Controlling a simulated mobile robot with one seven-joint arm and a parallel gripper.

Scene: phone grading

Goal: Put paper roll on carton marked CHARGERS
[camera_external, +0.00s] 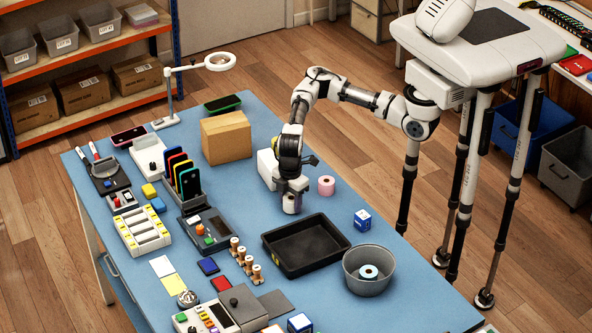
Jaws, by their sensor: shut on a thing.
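My arm reaches down over the right half of the blue table. My gripper (291,191) is low over the tabletop, and its fingers are hard to make out. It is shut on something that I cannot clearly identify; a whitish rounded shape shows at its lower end. A pink roll (326,186) stands on the table just right of my gripper, apart from it. A plain brown carton (226,138) stands behind and left of my gripper; I see no readable marking on it.
A black tray (305,262), the grey bowl (352,284) and a small blue box (362,220) stand in front of my gripper. A phone rack (186,190) and a battery-like holder (142,232) fill the left side. A ring lamp (219,62) stands at the back.

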